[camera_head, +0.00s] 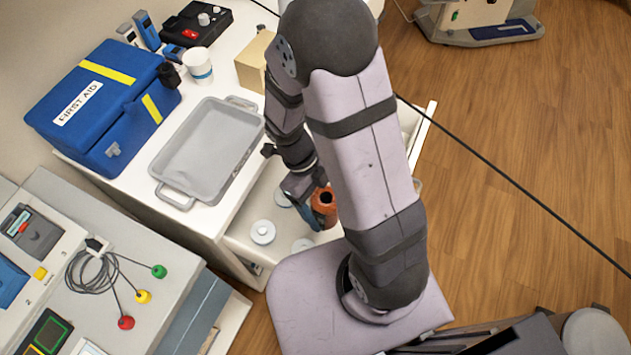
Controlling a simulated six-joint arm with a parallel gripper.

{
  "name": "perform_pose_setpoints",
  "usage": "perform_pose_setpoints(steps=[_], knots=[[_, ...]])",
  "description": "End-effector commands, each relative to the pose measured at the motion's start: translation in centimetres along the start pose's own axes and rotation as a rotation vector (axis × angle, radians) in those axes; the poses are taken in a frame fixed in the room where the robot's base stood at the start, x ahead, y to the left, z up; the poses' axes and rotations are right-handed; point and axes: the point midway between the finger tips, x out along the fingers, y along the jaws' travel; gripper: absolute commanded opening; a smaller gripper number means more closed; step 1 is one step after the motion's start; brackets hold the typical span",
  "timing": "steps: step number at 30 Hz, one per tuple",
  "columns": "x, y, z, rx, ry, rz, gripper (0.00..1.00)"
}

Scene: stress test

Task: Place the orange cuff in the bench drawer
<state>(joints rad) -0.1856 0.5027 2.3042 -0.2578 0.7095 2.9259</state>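The orange cuff (325,199) is a short ring with a dark opening, seen just left of my upper arm link. My gripper (316,203) is at the cuff, with dark fingers against it, and appears shut on it; the right side is partly hidden by my arm. The cuff is over the open white bench drawer (240,236), which pulls out from under the white bench top. Several pale round discs (263,232) lie in the drawer. My arm hides much of the drawer's middle; its far right edge (424,122) shows beyond the arm.
On the bench are a grey tray (178,199), a blue first aid box (88,92), a white cup (199,66), a cardboard box (254,61) and a black device (197,24). A grey console (120,235) with cables stands at lower left. A black cable crosses the floor at right.

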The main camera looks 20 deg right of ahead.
Motion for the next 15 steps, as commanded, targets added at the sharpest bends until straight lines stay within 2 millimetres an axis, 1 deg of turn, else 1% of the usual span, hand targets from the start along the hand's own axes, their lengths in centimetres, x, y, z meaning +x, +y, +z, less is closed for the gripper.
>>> perform_pose_setpoints(steps=[9,15], knots=[[-5.6,0.0,0.1,-0.001,-0.007,-0.002,0.74],[-8.7,0.0,0.1,-0.001,-0.005,-0.001,0.74]])
